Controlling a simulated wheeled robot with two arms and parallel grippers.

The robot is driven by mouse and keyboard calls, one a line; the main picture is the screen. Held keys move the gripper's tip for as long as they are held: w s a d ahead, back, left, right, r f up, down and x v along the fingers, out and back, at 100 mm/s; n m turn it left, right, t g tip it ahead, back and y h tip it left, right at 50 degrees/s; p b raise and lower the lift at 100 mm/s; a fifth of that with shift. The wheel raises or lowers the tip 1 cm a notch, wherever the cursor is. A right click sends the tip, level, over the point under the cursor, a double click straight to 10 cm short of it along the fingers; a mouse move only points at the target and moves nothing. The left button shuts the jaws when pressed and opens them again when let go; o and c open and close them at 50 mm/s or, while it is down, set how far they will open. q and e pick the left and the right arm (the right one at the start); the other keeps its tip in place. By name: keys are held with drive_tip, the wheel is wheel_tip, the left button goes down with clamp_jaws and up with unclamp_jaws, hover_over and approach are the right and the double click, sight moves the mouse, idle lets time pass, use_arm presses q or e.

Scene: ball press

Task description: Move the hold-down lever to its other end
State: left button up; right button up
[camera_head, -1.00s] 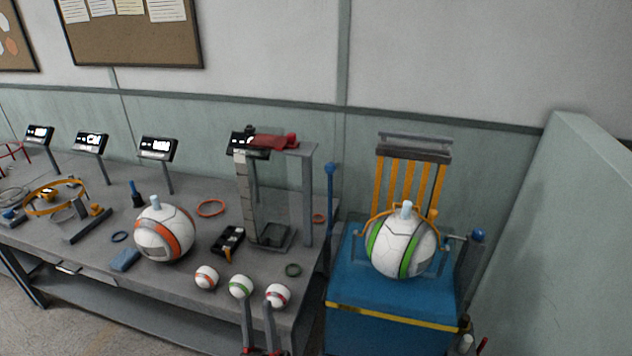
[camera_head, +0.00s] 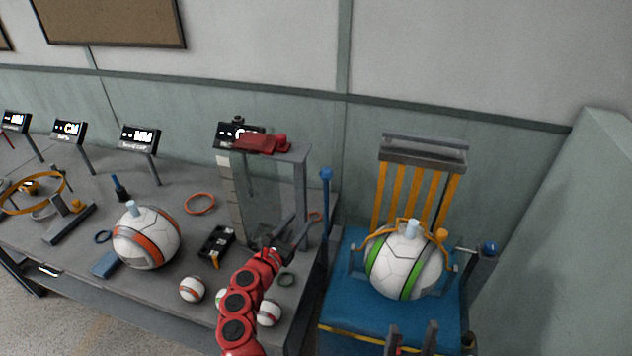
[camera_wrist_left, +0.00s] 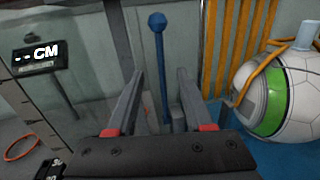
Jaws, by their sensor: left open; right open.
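A tall blue lever with a round blue knob (camera_head: 326,174) stands upright at the left side of the blue press (camera_head: 345,310). My left gripper (camera_head: 298,226) is open and empty, left of the lever's shaft and below its knob. In the left wrist view the blue lever (camera_wrist_left: 160,70) appears between the open fingers, beyond their tips, with no visible contact. An orange bow (camera_head: 375,238) with an orange knob curves around the white and green ball (camera_head: 403,265) in the press. My right gripper (camera_head: 412,338) is open and empty at the bottom edge, in front of the press.
A second blue knob (camera_head: 489,248) sits on a crank at the press's right. A grey measuring frame (camera_head: 301,195) stands on the workbench close behind my left gripper. Small balls (camera_head: 191,289) lie near the bench's front edge. A green partition (camera_head: 570,230) bounds the right.

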use_arm(q)
drive_tip(key=b, duration=0.2)
approach(325, 189)
drive_tip(key=x, duration=0.2)
drive_tip(key=b+x, duration=0.5)
drive_tip(key=x, duration=0.2)
drive_tip(key=shift+s+d+f+b, duration=0.1)
drive_tip(key=shift+d+f+b, duration=0.05)
drive_tip(key=shift+f+b, duration=0.25)
drive_tip(key=shift+w+d+r+b, duration=0.15)
drive_tip(key=shift+w+d+b, duration=0.05)
drive_tip(key=shift+w+b, duration=0.4)
drive_tip(key=shift+w+d+r, duration=0.15)
drive_tip(key=shift+w+r, duration=0.2)
clamp_jaws()
drive_tip(key=shift+f, duration=0.1)
